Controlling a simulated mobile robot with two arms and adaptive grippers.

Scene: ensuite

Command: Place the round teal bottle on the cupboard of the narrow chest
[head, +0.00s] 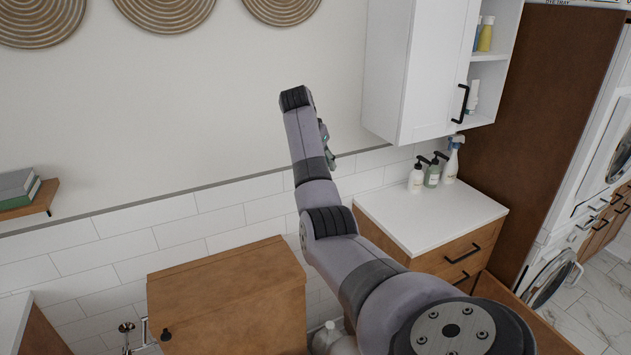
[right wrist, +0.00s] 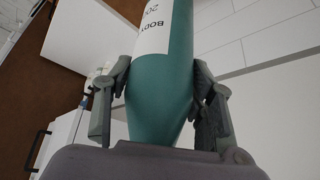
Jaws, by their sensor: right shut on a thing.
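The round teal bottle (right wrist: 163,95), with a white label reading "BODY", is held between the two fingers of my right gripper (right wrist: 161,68) in the right wrist view. The fingers press on both sides of it; its top runs out of the frame. In the head view my right arm reaches up in front of the wall, and the bottle is mostly or wholly hidden behind it. A narrow wooden cabinet (head: 230,292) with a flat top and a black knob stands at lower centre; its top is bare. I cannot tell surely that this is the narrow chest. My left gripper is out of view.
A white-topped wooden drawer unit (head: 425,212) stands right of my arm, with several pump and spray bottles (head: 433,172) at its back. A white wall cabinet (head: 418,70) hangs above it. A small shelf with books (head: 18,190) is at the left. A toilet-paper stand (head: 127,335) is beside the cabinet.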

